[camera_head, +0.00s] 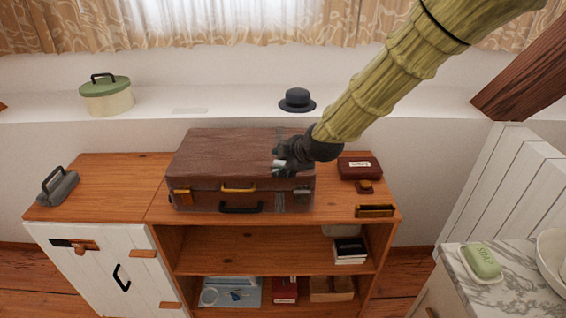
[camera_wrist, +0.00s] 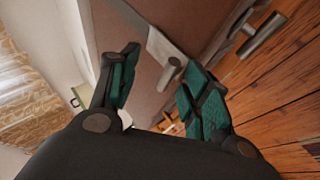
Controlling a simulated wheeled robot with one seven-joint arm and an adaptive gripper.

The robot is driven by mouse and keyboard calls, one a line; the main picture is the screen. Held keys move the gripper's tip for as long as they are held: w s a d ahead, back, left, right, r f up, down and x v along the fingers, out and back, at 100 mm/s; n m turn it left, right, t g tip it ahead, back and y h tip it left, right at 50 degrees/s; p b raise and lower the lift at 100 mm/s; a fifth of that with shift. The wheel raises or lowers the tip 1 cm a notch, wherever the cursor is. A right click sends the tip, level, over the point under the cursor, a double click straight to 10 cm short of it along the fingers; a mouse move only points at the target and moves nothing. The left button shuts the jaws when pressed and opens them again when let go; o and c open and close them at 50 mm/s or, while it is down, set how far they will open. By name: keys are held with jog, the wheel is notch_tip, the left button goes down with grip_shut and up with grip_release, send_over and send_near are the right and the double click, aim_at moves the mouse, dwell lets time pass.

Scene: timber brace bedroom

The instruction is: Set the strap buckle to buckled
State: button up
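A brown suitcase (camera_head: 225,150) lies closed on the wooden cabinet, with a dark handle (camera_head: 241,208) in front. A grey strap (camera_head: 280,200) runs down its front at the right. My gripper (camera_head: 280,168) is at the top right front edge of the suitcase, over the strap, and partly hides it. In the wrist view, my gripper (camera_wrist: 158,78) has its two teal-padded fingers apart. The grey strap (camera_wrist: 160,46) and a small metal peg-like part (camera_wrist: 172,70) show between and just beyond them. I cannot tell whether they touch, or how the buckle is set.
The wooden cabinet (camera_head: 110,175) carries a grey handled object (camera_head: 58,187) at left, and a dark red box (camera_head: 360,167) and a brass-coloured piece (camera_head: 375,211) at right. A hat (camera_head: 297,100) and a green-lidded pot (camera_head: 106,96) stand on the ledge behind.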

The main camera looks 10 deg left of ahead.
jog(key=v, duration=1.2)
dwell(0.3)
jog(key=s+d+f+m+g+h, duration=0.1)
jog(key=s+d+f+m, duration=0.35)
jog(key=f, duration=0.65)
jog(key=s+d+f+m+g+h, duration=0.1)
jog(key=s+d+f+m, duration=0.35)
jog(key=f, duration=0.65)
jog(key=s+d+f+m+g+h, duration=0.1)
jog(key=s+d+f+m, duration=0.3)
jog(key=f, duration=0.7)
jog(key=s+d+f+m+g+h, duration=0.1)
jog(key=s+d+f+m, duration=0.3)
jog(key=s, duration=0.9)
jog(key=s+d+f+m+g+h+p, duration=0.1)
jog(key=s+d+f+m, duration=0.4)
jog(key=s+d+f, duration=0.5)
jog(key=s+f+g+h, duration=0.1)
jog(key=s+g, duration=0.1)
jog(key=s, duration=0.1)
jog(key=shift+d+p, duration=0.3)
